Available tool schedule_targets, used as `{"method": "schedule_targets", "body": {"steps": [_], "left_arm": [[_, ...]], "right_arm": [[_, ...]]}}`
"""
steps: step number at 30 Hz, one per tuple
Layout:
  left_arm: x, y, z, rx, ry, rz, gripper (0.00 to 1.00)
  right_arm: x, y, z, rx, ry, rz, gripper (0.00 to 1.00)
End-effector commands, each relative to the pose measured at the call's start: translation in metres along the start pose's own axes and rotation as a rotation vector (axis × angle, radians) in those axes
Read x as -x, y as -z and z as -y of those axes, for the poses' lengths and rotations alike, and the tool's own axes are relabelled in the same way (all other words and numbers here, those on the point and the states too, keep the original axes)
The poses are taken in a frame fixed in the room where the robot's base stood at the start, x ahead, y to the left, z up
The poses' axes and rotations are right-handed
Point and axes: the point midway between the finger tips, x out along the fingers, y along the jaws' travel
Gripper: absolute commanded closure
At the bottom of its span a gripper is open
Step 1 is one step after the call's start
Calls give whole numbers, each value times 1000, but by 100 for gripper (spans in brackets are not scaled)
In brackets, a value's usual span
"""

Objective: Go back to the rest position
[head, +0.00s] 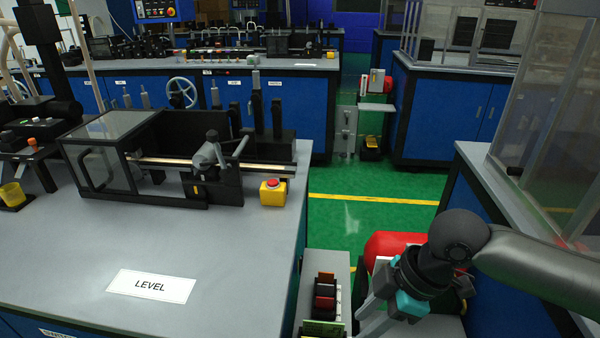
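My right arm comes in from the right edge, and its dark wrist bends down at the lower right. My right gripper (378,312) points down and to the left, beside a low unit with red and dark blocks. Its fingers are partly hidden and cut off by the lower edge, so I cannot tell whether they are open or shut, or whether they hold anything. My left gripper is not in view.
A grey bench (235,255) at the left bears a "LEVEL" label (151,286), a black machine with a clear cover (110,125) and a yellow-and-red stop button (273,192). A red cylinder (392,245) lies behind my gripper. A clear-panelled bench stands right. Green floor (350,215) is free between.

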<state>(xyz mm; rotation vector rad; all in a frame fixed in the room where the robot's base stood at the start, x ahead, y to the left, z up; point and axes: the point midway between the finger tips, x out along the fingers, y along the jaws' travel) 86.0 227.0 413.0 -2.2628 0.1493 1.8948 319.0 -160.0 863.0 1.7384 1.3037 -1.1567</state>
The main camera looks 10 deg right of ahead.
Motion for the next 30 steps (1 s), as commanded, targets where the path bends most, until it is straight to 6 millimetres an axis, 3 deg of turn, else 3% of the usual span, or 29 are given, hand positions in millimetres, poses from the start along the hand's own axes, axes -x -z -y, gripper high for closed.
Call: {"method": "schedule_targets", "body": {"steps": [4,8,12,17,20,23,26,30], "left_arm": [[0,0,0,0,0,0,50],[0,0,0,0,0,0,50],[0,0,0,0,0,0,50],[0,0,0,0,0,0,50],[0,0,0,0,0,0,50],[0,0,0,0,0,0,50],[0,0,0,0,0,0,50],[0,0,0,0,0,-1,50]], "right_arm": [[-14,1,-23,-70,-48,-35,61],[-44,-8,-68,-218,-153,-93,61],[-87,-38,-112,-409,-280,-135,61],[-141,-93,-132,-605,-397,-130,61],[-177,-132,-124,-706,-449,-101,61],[-215,-172,-100,-797,-484,-56,61],[-256,-213,-59,-877,-501,6,61],[-306,-258,23,-956,-488,100,61]]}}
